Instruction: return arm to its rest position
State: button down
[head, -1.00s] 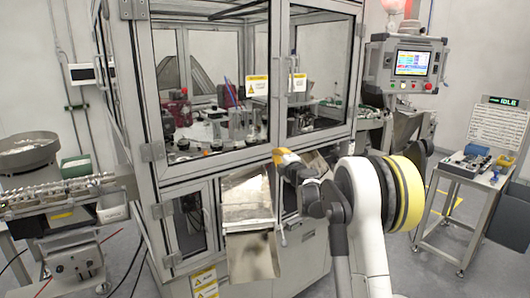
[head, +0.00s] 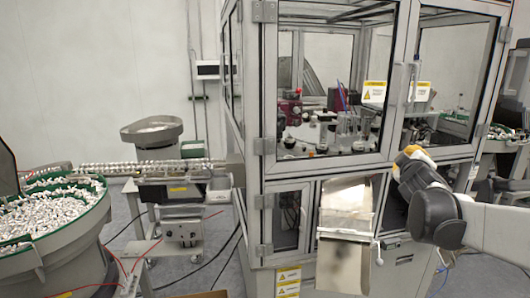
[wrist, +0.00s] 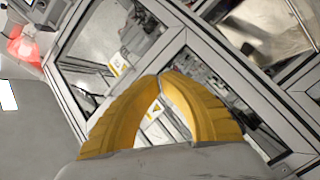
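My gripper (wrist: 160,76) shows in the wrist view as two curved yellow fingers. Their tips meet, and nothing shows between them. In the head view the yellow end of my gripper (head: 412,151) is small and partly hidden by my own dark wrist. My arm comes in from the right edge. The gripper appears in front of the glazed assembly cell (head: 337,175), near its right door handle. I cannot tell how far it is from the glass.
A metal chute (head: 345,205) sticks out below the cell's windows. A bowl feeder (head: 152,131) with a track stands left of the cell. A large green-rimmed bowl of small white parts (head: 50,210) stands at far left.

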jog(key=s+a+f+m+g+y, duration=0.2)
jog(key=s+a+f, duration=0.5)
jog(key=s, duration=0.4)
jog(key=s+a+f+m+g+y, duration=0.2)
jog(key=s+a+f, duration=0.5)
jog(key=s, duration=0.5)
jog(key=s+a+f+m+g+y+b, duration=0.1)
jog(key=s+a+f+m+g+y, duration=0.1)
jog(key=s+a+f+g, duration=0.2)
jog(key=s+a+f, duration=0.3)
jog(key=s, duration=0.5)
jog(key=shift+a+f+m+g, duration=0.3)
jog(key=shift+s, duration=0.15)
